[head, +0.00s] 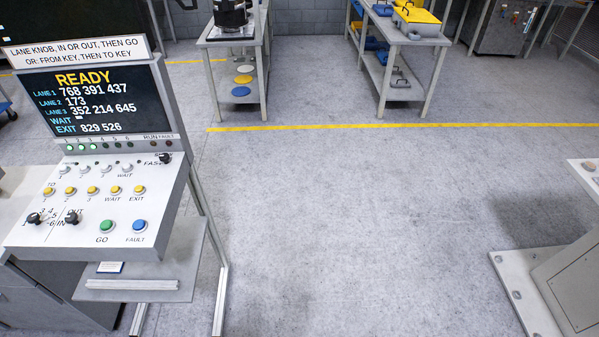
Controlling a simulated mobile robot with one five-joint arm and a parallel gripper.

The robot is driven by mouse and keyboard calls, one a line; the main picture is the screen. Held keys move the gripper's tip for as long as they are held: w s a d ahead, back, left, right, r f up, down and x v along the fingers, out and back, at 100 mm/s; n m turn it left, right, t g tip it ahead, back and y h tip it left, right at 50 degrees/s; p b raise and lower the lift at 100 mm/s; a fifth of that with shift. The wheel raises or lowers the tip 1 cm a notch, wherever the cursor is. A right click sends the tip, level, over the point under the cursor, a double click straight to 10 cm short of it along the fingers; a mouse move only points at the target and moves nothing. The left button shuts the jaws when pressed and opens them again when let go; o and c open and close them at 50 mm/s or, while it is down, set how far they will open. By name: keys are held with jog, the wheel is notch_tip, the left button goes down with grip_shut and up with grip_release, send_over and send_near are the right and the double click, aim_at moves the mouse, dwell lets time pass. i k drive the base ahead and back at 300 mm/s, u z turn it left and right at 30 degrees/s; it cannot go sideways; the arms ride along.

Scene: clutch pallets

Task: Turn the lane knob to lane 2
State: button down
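The control panel (165,222) stands at the left in the head view. Its lane knob (34,218) is a small black knob at the panel's lower left, with lane numbers printed around it. The knob is too small to tell which number it points at. A second black knob (72,217), marked OUT and IN, sits just right of it. The screen (90,103) above reads READY, with number lists for lanes 1 to 3, WAIT and EXIT. My gripper is not in view.
A green GO button (106,227) and a blue FAULT button (139,226) sit right of the knobs. Yellow buttons (92,190) lie above. Two grey tables (233,40) (409,38) stand at the back. A grey unit (575,278) is at lower right. The middle floor is clear.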

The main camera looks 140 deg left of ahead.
aim_at(34, 217)
jog(key=u, duration=5.7)
jog(key=i, duration=0.5)
jog(key=k, duration=0.5)
jog(key=u, duration=1)
